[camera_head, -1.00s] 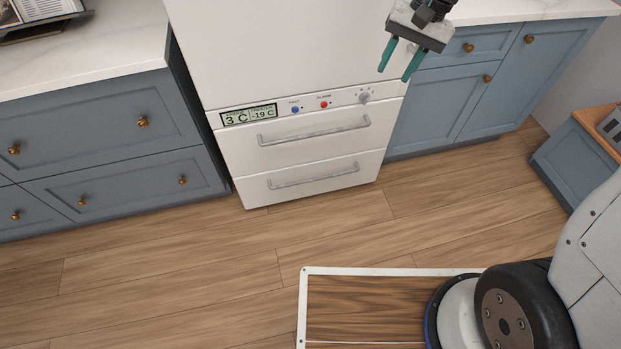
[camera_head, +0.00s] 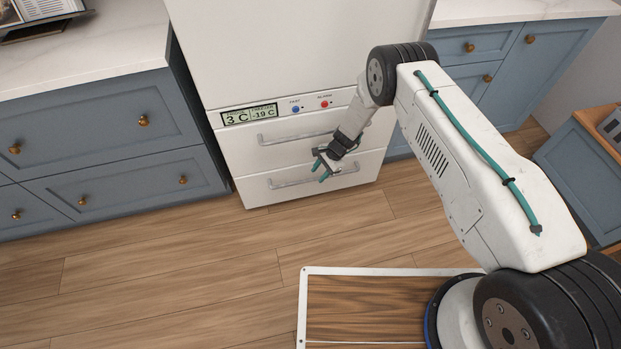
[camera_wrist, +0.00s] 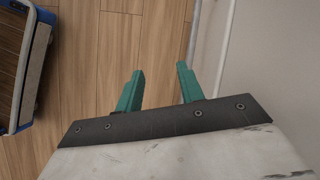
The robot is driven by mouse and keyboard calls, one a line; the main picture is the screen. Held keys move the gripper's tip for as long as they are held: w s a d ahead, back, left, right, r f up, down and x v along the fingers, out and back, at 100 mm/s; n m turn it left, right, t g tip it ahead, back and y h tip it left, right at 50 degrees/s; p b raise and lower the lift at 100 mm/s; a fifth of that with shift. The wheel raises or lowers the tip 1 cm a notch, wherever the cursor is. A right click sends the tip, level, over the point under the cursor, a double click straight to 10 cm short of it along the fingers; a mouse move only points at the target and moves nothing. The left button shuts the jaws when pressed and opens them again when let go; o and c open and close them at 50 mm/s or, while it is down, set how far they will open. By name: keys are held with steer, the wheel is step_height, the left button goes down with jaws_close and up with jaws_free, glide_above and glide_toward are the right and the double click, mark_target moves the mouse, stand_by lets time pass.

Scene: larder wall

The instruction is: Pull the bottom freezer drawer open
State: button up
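The bottom freezer drawer (camera_head: 300,193) is closed at the foot of the white fridge, with a grey horizontal bar handle (camera_head: 284,182) across its front. My gripper (camera_head: 321,173) is in front of this drawer at about handle height and covers part of the handle. Its two teal fingers are apart in the wrist view (camera_wrist: 160,80), with only wood floor between them. Pale bars (camera_wrist: 228,45) run past the right finger beside the light fridge front. I cannot tell whether that finger touches a handle.
The upper freezer drawer (camera_head: 240,155) with its own handle is closed, below a control panel (camera_head: 250,115). Blue cabinets stand on the left (camera_head: 105,140) and right (camera_head: 520,75). The wood floor (camera_head: 200,265) before the fridge is clear.

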mark_target(309, 180)
steer(key=shift+w+a+f+m+t, duration=0.55)
steer(key=shift+w+f, duration=0.4)
steer(key=shift+f, duration=1.15)
steer(key=shift+w+a+f+m+t, duration=0.3)
steer(key=shift+w+a+f+m, duration=0.5)
steer(key=shift+f, duration=1.35)
steer(key=shift+w+a+f+m+t, duration=0.5)
steer(key=shift+w+f, duration=0.55)
steer(key=shift+f, duration=1.05)
jaws_close()
